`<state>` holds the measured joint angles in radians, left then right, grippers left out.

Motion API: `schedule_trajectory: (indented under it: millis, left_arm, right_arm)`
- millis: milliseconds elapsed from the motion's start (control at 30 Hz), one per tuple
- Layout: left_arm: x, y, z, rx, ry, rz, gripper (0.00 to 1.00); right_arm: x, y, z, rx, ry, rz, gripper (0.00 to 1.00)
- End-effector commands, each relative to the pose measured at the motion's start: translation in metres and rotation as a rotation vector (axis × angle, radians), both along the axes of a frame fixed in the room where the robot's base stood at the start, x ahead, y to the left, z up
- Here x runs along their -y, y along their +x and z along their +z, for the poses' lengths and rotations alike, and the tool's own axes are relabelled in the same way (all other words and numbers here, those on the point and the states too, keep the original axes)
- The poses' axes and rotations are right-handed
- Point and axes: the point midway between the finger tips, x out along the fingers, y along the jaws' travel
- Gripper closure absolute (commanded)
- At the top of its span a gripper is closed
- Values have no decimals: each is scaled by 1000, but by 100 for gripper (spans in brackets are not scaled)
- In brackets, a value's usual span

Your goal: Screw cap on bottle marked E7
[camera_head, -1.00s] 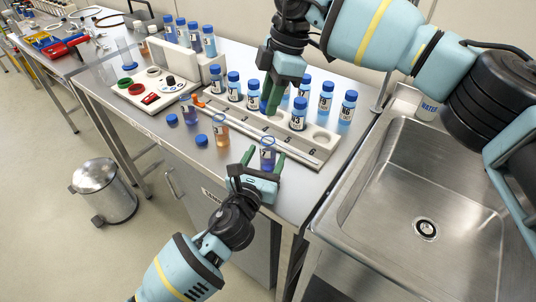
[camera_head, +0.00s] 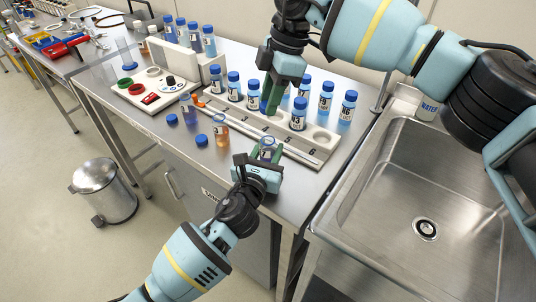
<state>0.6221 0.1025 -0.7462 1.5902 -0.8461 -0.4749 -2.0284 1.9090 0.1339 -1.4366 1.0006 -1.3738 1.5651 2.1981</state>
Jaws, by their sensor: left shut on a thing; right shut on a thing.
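My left gripper (camera_head: 266,153) is shut on a small clear bottle (camera_head: 267,143) with a bluish rim at the front edge of the rack. Its label is mostly hidden by the fingers; a 7 shows on it in the earlier frame. I see no cap on it. Two loose blue caps lie on the table, one at the left (camera_head: 172,119) and one nearer the front (camera_head: 201,140). I cannot read E7 on any bottle.
A numbered rack (camera_head: 312,154) holds several blue-capped bottles, and others stand behind it. An orange bottle (camera_head: 221,131) stands left of my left gripper. A white holder board (camera_head: 134,95) lies further left. A steel sink (camera_head: 400,215) is at the right.

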Motion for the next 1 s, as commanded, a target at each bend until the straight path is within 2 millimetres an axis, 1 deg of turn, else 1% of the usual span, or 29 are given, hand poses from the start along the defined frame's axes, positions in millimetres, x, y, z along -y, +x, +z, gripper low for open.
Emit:
schedule_trajectory:
  millis: [33,100,133,267,333,600,700,1000]
  left_arm:
    - [0,0,0,0,0,0,90]
    - [0,0,0,0,0,0,100]
    - [0,0,0,0,0,0,100]
    - [0,0,0,0,0,0,100]
    - [0,0,0,0,0,0,100]
    - [0,0,0,0,0,0,100]
    - [0,0,0,0,0,0,100]
    - [0,0,0,-1,0,0,100]
  right_arm:
    - [0,0,0,0,0,0,90]
    - [0,0,0,0,0,0,90]
    - [0,0,0,0,0,0,90]
    - [0,0,-2,-1,0,0,90]
    - [0,0,-7,-2,-1,0,90]
    - [0,0,-40,-4,4,1,90]
    - [0,0,-49,-2,6,0,90]
    - [0,0,-50,-2,6,0,90]
